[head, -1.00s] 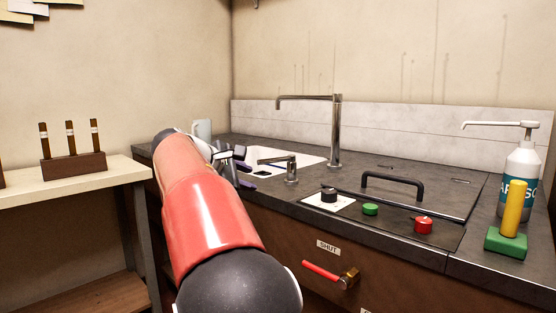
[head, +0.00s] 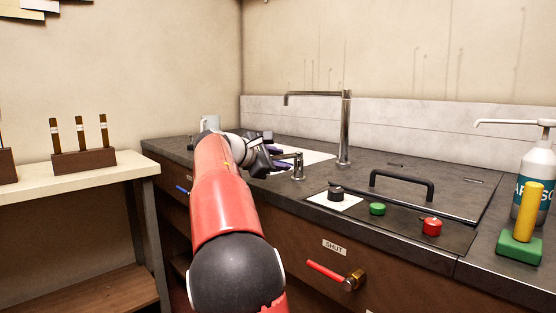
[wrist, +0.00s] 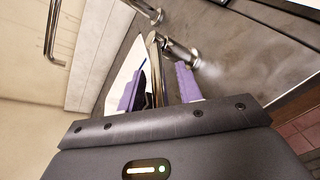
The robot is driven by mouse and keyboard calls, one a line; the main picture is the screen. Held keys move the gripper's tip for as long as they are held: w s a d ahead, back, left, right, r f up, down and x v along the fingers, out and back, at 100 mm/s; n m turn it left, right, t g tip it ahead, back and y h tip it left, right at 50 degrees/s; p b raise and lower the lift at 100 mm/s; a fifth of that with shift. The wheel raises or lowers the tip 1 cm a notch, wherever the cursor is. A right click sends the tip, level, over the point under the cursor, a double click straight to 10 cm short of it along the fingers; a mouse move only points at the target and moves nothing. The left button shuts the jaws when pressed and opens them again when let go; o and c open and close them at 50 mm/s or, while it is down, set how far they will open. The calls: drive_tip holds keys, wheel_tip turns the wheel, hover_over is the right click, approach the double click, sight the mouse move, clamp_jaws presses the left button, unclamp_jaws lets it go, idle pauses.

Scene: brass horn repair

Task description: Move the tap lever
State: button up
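The tap lever (head: 287,156) is a short chrome bar on a small upright post beside the sink, pointing left in the head view. In the wrist view the chrome lever (wrist: 154,68) runs lengthwise between my purple fingertips, with its post (wrist: 182,54) just beyond them. My gripper (wrist: 158,85) is open, with a finger on each side of the lever; contact is not visible. In the head view my gripper (head: 268,152) is at the lever's free end, partly hidden by my wrist. The tall chrome spout (head: 345,130) stands behind.
The white sink (head: 312,155) lies behind the lever. To the right are a black knob (head: 336,193), a green button (head: 377,209), a red button (head: 432,226) and a black handle (head: 402,182). A red valve handle (head: 326,271) labelled SHUT sticks out of the cabinet front.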

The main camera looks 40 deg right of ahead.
clamp_jaws()
idle(0.3)
drive_tip(key=shift+s+f+n+t+b, duration=0.1)
drive_tip(key=shift+s+n+t+b, duration=0.4)
drive_tip(key=shift+n+t+b, duration=0.3)
drive_tip(key=shift+s+n+t+y, duration=0.3)
drive_tip(key=shift+n+t, duration=0.1)
drive_tip(key=shift+t, duration=0.3)
drive_tip(key=shift+s+n+t+y, duration=0.25)
drive_tip(key=shift+n+t+y, duration=0.05)
drive_tip(key=shift+n+t, duration=0.35)
drive_tip(key=shift+s+n+t+y, duration=0.3)
drive_tip(key=shift+n+t, duration=0.25)
drive_tip(key=shift+t, duration=0.2)
